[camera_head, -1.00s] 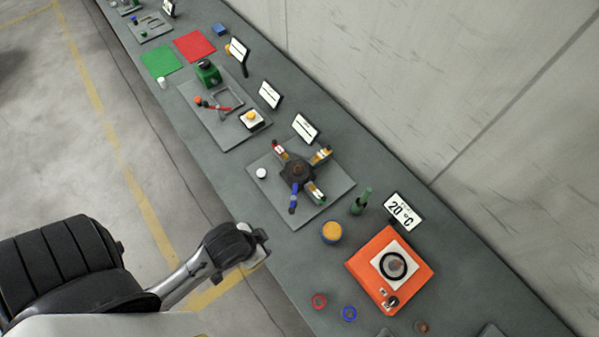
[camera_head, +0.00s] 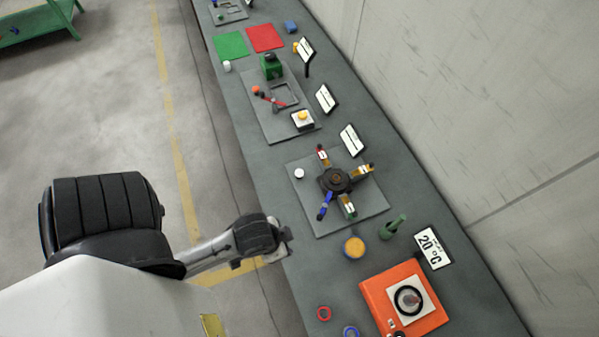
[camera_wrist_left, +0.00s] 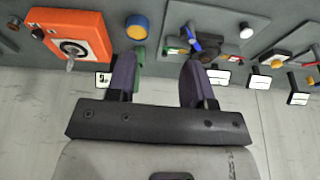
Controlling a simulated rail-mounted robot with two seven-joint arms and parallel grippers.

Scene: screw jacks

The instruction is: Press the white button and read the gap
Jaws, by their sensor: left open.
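A white round button (camera_head: 299,173) sits on the left corner of a grey plate (camera_head: 316,216). The plate also carries a dark hub (camera_head: 337,180) with red, orange, green and blue-ended arms. The button also shows at upper right in the left wrist view (camera_wrist_left: 246,30). A small white sign (camera_head: 351,139) stands behind the plate; its text is too small to read. My left gripper (camera_head: 287,237) is over the bench's front edge, nearer the camera than the plate and apart from the button. In the left wrist view its fingers (camera_wrist_left: 160,70) are spread and empty.
An orange device (camera_head: 374,293) with a dial, a 20 °C sign (camera_head: 432,248), a green bottle (camera_head: 393,227) and a blue-and-orange jar (camera_head: 354,246) stand nearby. Another plate (camera_head: 267,119) holds a yellow button box (camera_head: 303,119). A wall runs behind the bench.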

